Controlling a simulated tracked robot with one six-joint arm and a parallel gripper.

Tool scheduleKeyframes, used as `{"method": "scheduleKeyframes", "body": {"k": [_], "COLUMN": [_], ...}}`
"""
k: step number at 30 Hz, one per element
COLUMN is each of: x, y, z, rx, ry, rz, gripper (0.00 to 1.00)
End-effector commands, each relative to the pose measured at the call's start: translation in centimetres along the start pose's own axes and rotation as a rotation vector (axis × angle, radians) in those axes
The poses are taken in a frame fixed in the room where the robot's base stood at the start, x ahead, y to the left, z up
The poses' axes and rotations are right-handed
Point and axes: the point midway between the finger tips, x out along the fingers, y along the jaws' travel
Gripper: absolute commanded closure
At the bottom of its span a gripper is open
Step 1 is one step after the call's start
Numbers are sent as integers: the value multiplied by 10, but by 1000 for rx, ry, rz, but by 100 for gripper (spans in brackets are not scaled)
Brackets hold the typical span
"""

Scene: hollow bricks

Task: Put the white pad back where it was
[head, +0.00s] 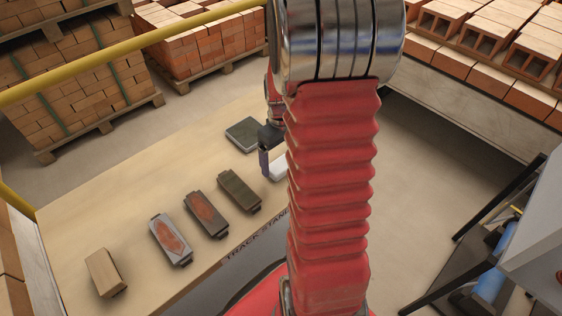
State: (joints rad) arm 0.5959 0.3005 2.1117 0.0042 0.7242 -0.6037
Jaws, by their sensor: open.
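My gripper (268,148) is open at the far right part of the table, partly hidden behind my red arm. A white pad (278,170) shows just below and beside the gripper, its right side hidden by the arm. I cannot tell whether it lies between the fingers. A dark grey square plate (243,134) lies on the table to the left of and behind the gripper. Three dark-ended pads lie in a row nearer the front: a greenish-brown one (239,190), a brown one with a red patch (206,213) and a grey one with a red patch (171,239).
A plain tan block (105,272) lies at the table's front left. The wooden table (130,195) is bare at its back left. A yellow rail (130,53) runs behind it. Pallets of bricks (75,80) stand beyond, and hollow bricks (490,35) fill the upper right.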

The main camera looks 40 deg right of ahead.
Motion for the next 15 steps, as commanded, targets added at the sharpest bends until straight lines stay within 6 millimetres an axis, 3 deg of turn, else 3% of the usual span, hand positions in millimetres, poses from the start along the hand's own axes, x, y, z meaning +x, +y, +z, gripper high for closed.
{"method": "scheduleKeyframes", "body": {"k": [15], "x": [-86], "y": [0], "z": [0], "rx": [0], "ry": [2], "rz": [1], "gripper": [12]}}
